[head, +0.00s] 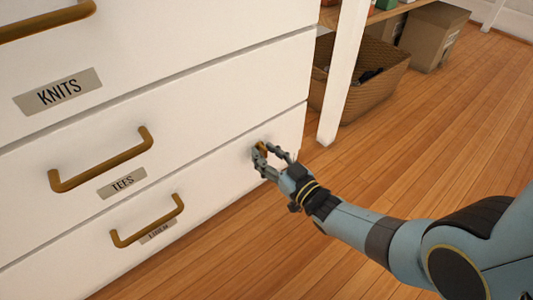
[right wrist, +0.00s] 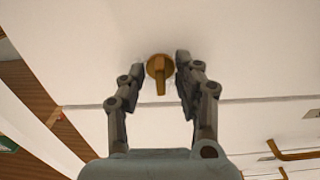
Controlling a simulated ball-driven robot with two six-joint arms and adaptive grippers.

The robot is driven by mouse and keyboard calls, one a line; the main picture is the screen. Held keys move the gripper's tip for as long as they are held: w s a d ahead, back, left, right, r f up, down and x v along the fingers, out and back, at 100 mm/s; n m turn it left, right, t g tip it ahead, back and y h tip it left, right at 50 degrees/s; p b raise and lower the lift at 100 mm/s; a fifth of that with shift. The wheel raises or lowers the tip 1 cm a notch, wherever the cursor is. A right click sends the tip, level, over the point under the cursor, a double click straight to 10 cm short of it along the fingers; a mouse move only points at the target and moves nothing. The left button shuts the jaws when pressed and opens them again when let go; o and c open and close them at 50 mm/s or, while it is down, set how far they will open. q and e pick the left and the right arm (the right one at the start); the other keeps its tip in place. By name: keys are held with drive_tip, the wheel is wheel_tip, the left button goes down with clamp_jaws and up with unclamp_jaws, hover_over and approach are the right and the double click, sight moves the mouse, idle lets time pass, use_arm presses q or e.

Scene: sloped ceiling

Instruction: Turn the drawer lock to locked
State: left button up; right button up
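The drawer lock (head: 262,147) is a small brass turn knob on the white drawer front, near its right edge. In the right wrist view the lock (right wrist: 158,72) has a round base, and its narrow tab points toward the bottom of the picture. My right gripper (head: 267,154) is at the lock. In the right wrist view its fingers (right wrist: 157,75) stand apart on either side of the knob, with a gap on the left and a smaller one on the right. I cannot tell which position the lock is in. My left gripper is not in view.
The white chest (head: 200,80) has drawers with brass handles and labels reading KNITS and TEES; the lowest label is unclear. A white post (head: 343,75), a wicker basket (head: 375,92) and a cardboard box (head: 432,38) stand beyond its right side. The wooden floor (head: 440,140) at right is clear.

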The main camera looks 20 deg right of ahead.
drive_tip(key=v, duration=1.2)
drive_tip(key=shift+r, duration=0.1)
